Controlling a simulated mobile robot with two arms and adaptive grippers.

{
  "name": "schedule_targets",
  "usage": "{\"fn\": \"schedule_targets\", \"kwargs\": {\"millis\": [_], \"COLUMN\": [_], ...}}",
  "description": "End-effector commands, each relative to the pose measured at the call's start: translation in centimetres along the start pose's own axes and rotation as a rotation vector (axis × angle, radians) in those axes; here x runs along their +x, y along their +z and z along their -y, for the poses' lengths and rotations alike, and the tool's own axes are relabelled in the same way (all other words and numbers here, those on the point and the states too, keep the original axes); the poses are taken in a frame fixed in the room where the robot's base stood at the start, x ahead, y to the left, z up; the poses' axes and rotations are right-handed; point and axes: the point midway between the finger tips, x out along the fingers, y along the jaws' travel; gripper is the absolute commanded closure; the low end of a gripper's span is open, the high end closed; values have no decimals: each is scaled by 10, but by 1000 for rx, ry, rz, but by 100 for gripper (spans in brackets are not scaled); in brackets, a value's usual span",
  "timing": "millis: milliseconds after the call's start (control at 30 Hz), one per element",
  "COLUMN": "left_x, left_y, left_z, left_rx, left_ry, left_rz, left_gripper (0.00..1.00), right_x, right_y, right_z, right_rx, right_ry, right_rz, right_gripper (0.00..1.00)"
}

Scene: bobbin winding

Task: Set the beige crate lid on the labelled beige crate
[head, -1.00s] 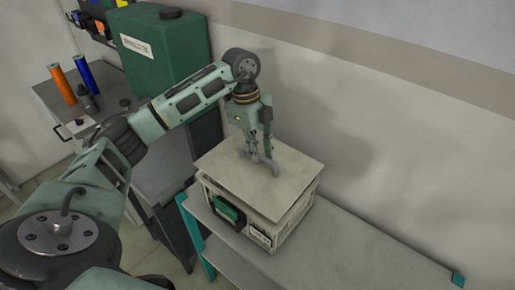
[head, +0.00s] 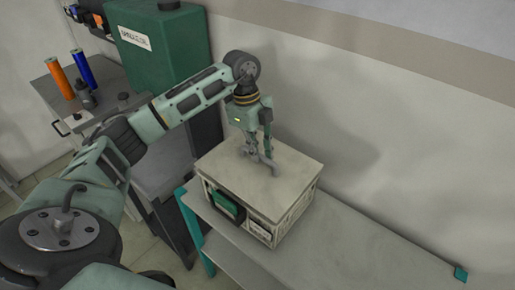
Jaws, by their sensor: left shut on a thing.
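The beige crate lid (head: 279,191) is a flat board on top of the labelled beige crate (head: 292,219). It covers the crate's opening, with its edges about level with the crate's walls and no clear gap showing. The crate stands on the bench; a white label (head: 261,228) and a green patch (head: 228,205) show on its front. My left gripper (head: 259,160) points down over the lid's middle and is shut on the grey handle (head: 270,166) of the lid. My right gripper is not in view.
The grey bench (head: 370,243) is clear to the right of the crate, with a wall behind. A green tank (head: 160,55) and a grey cart with an orange cylinder (head: 60,79) and a blue cylinder (head: 83,68) are at the left.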

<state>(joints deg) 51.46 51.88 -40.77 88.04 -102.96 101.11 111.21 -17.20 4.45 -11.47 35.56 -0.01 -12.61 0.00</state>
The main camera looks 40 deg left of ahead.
Motion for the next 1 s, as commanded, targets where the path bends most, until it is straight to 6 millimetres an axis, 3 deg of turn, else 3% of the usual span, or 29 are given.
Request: {"fn": "schedule_targets", "kwargs": {"millis": [400, 867, 900, 1000], "left_x": [20, 21, 21, 21], "left_y": [4, 4, 4, 4], "left_z": [0, 0, 0, 0], "left_rx": [-1, 0, 0, 0], "left_ry": [-1, 0, 0, 0], "left_rz": [0, 1, 1, 1], "left_gripper": [100, 100, 87, 78], "right_x": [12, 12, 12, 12], "right_y": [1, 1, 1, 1], "right_z": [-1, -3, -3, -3], "right_rx": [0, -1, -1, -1], "right_ry": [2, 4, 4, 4], "right_rz": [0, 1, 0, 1], "right_gripper": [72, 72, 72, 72]}}
